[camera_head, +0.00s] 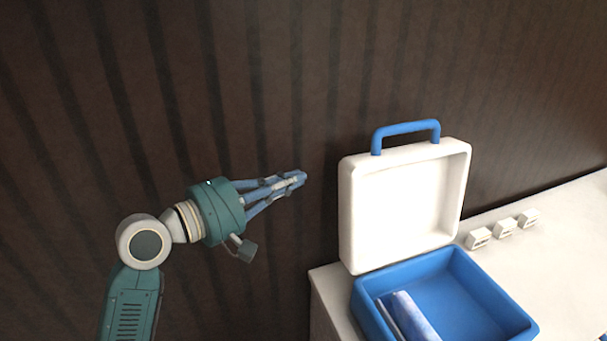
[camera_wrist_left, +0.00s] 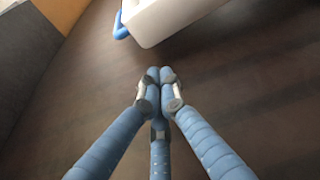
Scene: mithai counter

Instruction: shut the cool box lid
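The cool box (camera_head: 365,305) is blue and stands on the white counter at the lower right of the head view. Its white lid (camera_head: 400,205) stands open and upright at the back edge, with a blue handle (camera_head: 407,128) on top. A corner of the lid also shows at the top of the left wrist view (camera_wrist_left: 165,18). My left gripper (camera_head: 300,179) is to the left of the lid, apart from it. Its fingertips (camera_wrist_left: 160,75) are together with nothing between them. My right gripper is in neither view.
A blue and whitish item (camera_head: 412,315) lies inside the box. Several small white blocks (camera_head: 503,228) stand on the counter (camera_head: 570,225) to the right of the lid. A dark ribbed wall (camera_head: 270,80) runs behind everything.

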